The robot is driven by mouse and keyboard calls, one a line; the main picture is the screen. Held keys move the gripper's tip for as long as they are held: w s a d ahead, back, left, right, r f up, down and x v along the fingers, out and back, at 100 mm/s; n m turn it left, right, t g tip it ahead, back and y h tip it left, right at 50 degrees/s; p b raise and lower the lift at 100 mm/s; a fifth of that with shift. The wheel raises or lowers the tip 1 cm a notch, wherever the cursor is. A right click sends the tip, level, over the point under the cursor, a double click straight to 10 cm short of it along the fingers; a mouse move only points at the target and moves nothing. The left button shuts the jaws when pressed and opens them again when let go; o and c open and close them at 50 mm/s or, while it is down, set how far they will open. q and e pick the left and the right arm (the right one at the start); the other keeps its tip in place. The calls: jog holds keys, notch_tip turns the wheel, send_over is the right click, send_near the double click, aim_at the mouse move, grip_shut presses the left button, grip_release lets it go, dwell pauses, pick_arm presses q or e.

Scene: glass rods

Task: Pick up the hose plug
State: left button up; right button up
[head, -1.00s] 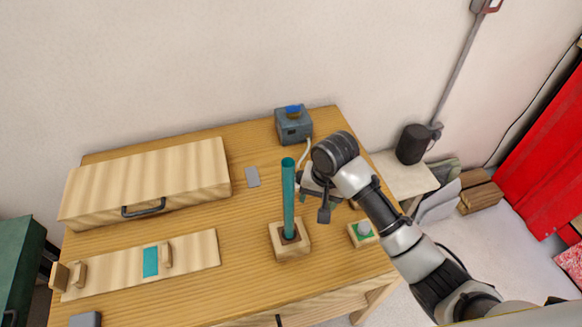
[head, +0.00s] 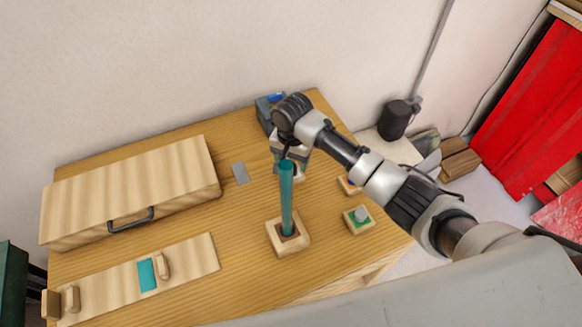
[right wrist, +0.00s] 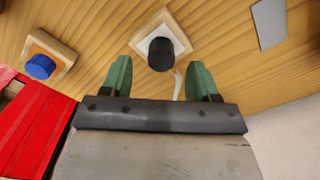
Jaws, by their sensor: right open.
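In the right wrist view a black cylindrical plug (right wrist: 160,55) stands on a pale square base with a wooden rim (right wrist: 150,27). A thin white hose (right wrist: 178,82) shows beside it; I take this to be the hose plug. My right gripper (right wrist: 161,74) is open, its two green fingers apart, with the plug showing between and just beyond their tips. I see no contact. In the head view my right gripper (head: 290,163) is over the table behind the teal rod (head: 286,197), and the arm mostly hides the plug. My left gripper is not in view.
The teal rod stands upright in a wooden block (head: 303,245) close to my gripper. A blue-grey box (head: 264,117) is at the back. A wooden case (head: 130,185) lies left.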

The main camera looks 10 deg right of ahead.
notch_tip(320, 180, down, 2)
jog(key=shift+s+a+f, duration=0.1)
jog(key=shift+s+f, duration=0.05)
jog(key=shift+f, duration=0.1)
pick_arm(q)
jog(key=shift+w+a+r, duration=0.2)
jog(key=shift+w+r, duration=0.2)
pick_arm(e)
jog(key=shift+f, duration=0.45)
jog(key=shift+c, duration=0.2)
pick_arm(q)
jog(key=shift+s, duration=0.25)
pick_arm(e)
jog(key=c, duration=1)
jog(key=shift+o, duration=0.2)
